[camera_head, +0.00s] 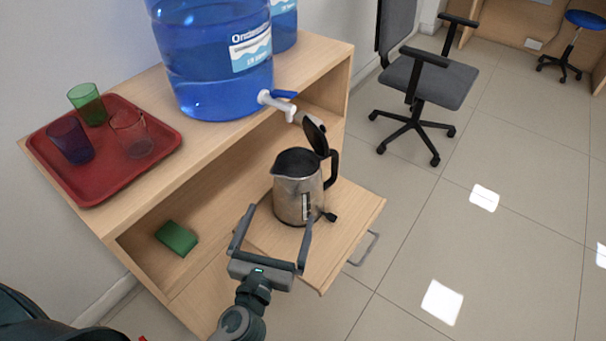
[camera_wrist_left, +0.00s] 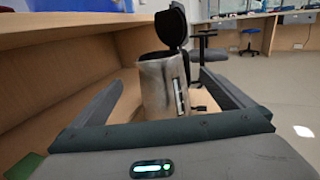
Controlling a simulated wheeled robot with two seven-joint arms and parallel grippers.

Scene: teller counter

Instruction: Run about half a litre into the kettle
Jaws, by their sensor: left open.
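The steel kettle (camera_head: 291,200) stands upright on a pull-out wooden shelf (camera_head: 335,245), its black lid (camera_head: 316,136) tipped open and its handle on the right. Its inside looks dark; I cannot tell whether it holds water. No stream shows. My left gripper (camera_head: 279,213) is open, its fingers spread on the near side of the kettle. In the left wrist view the kettle (camera_wrist_left: 158,88) shows between the fingers. My right gripper is not in view.
A red tray (camera_head: 163,160) with green, purple and reddish cups sits on the counter, left of the bottle. A green sponge (camera_head: 177,238) lies in the lower compartment. A second bottle (camera_head: 284,25) stands behind. A grey office chair (camera_head: 430,80) is on open floor at right.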

